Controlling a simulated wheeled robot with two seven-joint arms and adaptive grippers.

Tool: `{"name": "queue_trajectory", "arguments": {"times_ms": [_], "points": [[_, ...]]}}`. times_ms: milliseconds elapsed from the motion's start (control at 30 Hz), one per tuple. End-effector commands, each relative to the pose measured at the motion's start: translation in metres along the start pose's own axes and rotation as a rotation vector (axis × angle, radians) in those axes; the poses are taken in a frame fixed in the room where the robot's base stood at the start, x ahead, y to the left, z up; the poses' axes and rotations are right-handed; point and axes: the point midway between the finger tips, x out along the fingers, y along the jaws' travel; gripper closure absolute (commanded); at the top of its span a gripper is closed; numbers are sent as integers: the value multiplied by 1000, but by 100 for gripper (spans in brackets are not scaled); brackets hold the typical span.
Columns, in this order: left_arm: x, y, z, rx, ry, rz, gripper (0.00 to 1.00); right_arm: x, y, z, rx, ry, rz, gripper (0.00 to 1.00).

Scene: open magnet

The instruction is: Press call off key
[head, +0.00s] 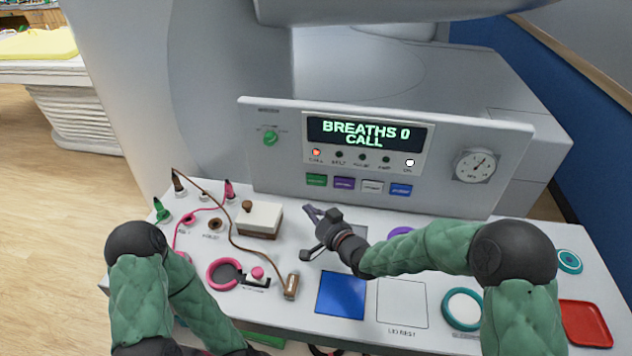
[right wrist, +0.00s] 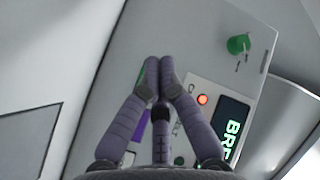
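A row of keys sits on the upright panel under the display: a green key (head: 316,180), a purple key (head: 344,183), a white key (head: 372,186) and a blue key (head: 401,190). Their lettering is too small to read. The display (head: 366,133) reads "BREATHS 0 CALL", and the call lamp (head: 317,152) glows red. My right gripper (head: 312,212) is below and in front of the green key. In the right wrist view its fingertips (right wrist: 158,66) meet with nothing between them, partly covering the green key (right wrist: 140,73). My left gripper is out of view.
On the desk stand a cream box (head: 259,219) with a brown knob, a pink ring (head: 224,273), a brown cord, a blue square (head: 341,295) and a red tray (head: 586,324). A dial (head: 476,165) and a green knob (head: 270,138) are on the panel.

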Motion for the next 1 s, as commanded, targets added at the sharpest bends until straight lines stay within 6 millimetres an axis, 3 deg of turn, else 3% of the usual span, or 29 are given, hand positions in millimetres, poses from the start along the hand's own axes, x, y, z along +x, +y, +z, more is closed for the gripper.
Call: {"name": "queue_trajectory", "arguments": {"times_ms": [600,1000], "points": [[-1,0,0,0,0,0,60,48,36,-35,0,1,0,100],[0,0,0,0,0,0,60,59,43,-43,0,0,0,100]]}}
